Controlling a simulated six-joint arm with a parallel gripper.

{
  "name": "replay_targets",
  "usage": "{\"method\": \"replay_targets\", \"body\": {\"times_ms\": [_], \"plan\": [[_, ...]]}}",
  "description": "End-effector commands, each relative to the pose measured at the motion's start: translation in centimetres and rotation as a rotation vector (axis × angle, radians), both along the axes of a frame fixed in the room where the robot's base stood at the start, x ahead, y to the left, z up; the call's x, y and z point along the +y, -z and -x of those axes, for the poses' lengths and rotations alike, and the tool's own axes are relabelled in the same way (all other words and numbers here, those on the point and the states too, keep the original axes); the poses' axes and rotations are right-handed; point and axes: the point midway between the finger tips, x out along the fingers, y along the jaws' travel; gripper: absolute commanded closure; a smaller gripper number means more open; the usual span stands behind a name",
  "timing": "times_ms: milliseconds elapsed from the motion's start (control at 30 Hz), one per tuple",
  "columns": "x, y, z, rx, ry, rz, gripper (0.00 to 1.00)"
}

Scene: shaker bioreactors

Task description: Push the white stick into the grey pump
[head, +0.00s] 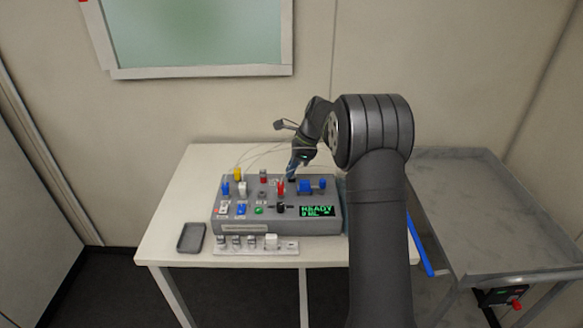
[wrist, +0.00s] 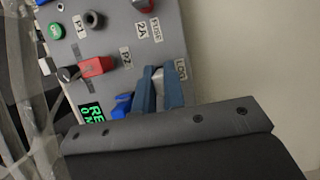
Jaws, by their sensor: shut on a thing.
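The grey pump (head: 225,222) is a box on the white table with a lit green READY display; its panel also shows in the wrist view (wrist: 112,45). My gripper (head: 291,175) is low over the pump's rear right part. A white block (head: 271,241), possibly the white stick, is on the light strip in front of the pump, apart from my gripper.
Red, blue, yellow and white parts stand on the pump's panel, with a red one (head: 281,188) just left of my gripper. Thin clear tubes arch behind it. A small grey tray (head: 191,237) lies at left. A grey cart (head: 480,210) stands at right.

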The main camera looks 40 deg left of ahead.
Motion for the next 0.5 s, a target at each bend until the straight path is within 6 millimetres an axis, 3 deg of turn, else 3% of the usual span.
{"method": "replay_targets", "body": {"times_ms": [267, 300, 400, 500], "plan": [[-0.01, 0.31, 0.01, 0.000, 0.000, 0.000, 1.00], [-0.01, 0.31, 0.01, 0.000, 0.000, 0.000, 0.88], [-0.01, 0.31, 0.01, 0.000, 0.000, 0.000, 0.69], [-0.01, 0.31, 0.01, 0.000, 0.000, 0.000, 0.65]]}}
